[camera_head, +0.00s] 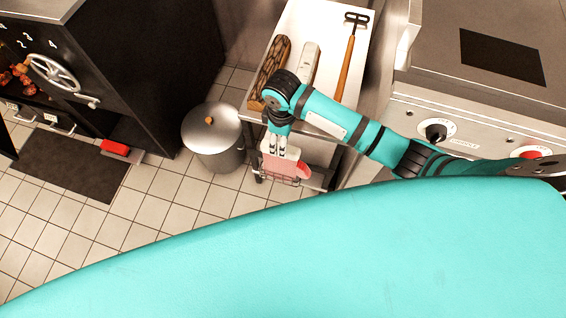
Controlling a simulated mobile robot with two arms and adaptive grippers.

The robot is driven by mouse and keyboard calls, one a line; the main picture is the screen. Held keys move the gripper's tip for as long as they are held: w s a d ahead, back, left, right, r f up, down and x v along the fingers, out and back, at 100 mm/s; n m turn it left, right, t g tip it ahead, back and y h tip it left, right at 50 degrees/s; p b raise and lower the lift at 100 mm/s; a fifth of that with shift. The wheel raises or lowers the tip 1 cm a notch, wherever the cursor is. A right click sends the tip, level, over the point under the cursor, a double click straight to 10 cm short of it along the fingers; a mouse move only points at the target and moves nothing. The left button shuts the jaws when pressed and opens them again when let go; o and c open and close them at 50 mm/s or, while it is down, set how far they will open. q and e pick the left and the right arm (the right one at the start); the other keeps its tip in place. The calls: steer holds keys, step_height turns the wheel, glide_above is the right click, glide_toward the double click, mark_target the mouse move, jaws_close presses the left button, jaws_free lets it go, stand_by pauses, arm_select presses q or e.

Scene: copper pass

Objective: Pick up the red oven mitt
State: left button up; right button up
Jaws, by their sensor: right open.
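A red, mitt-like item (287,167) with a pale upper part hangs or lies at the front end of the side table, by a small wire rack; which it is I cannot tell. I take it for the red oven mitt. My right gripper (276,154) points down right over it, open, with its fingers overlapping the mitt's upper part in the picture. I cannot tell whether they touch it. My left gripper is not in view.
The narrow steel table (364,48) holds a dark patterned item (271,66), a pale block (309,62) and a wooden-handled tool (347,68). A lidded metal bin (213,130) stands left of it. A black cabinet (150,60) and a stove (470,110) flank them. Tiled floor is open lower left.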

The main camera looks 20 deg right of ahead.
steer(key=b, duration=0.1)
glide_above(287, 165)
steer(key=w, duration=0.2)
steer(key=f, duration=0.8)
steer(key=shift+w+a+f, duration=0.15)
steer(key=shift+a+f, duration=0.1)
steer(key=shift+f, duration=0.15)
steer(key=shift+c, duration=0.3)
jaws_close()
